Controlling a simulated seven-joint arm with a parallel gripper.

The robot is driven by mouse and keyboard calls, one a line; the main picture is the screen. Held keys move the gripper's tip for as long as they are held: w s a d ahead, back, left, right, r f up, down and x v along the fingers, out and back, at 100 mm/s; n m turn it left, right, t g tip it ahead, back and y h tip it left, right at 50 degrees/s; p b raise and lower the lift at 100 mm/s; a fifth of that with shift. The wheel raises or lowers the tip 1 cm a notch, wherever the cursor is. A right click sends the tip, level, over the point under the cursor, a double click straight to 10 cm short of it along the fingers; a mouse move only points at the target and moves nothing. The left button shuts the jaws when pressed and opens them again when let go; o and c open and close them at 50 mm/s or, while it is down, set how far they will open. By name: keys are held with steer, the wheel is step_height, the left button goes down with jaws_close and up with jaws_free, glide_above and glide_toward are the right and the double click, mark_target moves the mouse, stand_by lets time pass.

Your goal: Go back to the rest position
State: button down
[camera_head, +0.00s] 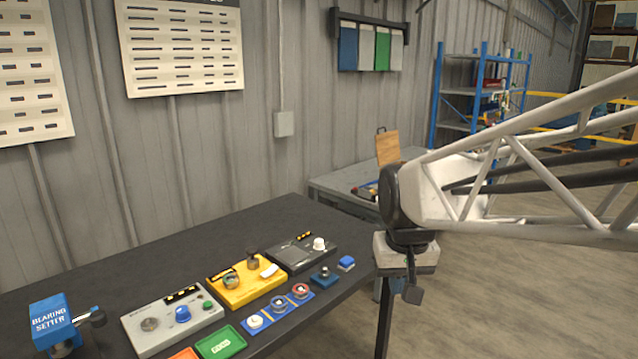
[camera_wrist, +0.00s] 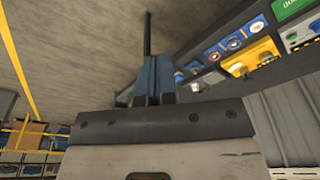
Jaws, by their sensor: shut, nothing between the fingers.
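My gripper (camera_head: 412,292) hangs pointing down just off the right end of the dark table (camera_head: 130,262), clear of everything on it. In the wrist view its fingers (camera_wrist: 154,78) are together with nothing between them. On the table stand a grey stand (camera_head: 150,342) with a blue knob, a yellow stand (camera_head: 235,294) with metal parts on it, and a dark stand (camera_head: 290,262) with a white knob. The yellow stand also shows in the wrist view (camera_wrist: 262,48), at the upper right.
A blue tray (camera_head: 268,312) holds several round parts. Small blue blocks (camera_head: 346,263), a green tray (camera_head: 232,348) and an orange tray (camera_head: 185,354) lie nearby. A blue bearing setter (camera_head: 48,312) stands at the left. A grey bench (camera_head: 340,186) is behind. The floor at right is open.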

steer(key=s+d+f, duration=0.2)
steer(key=s, duration=0.6)
steer(key=s+d+f, duration=0.2)
steer(key=s, duration=0.6)
steer(key=shift+d+m+t, duration=0.3)
steer(key=shift+d+m, duration=0.1)
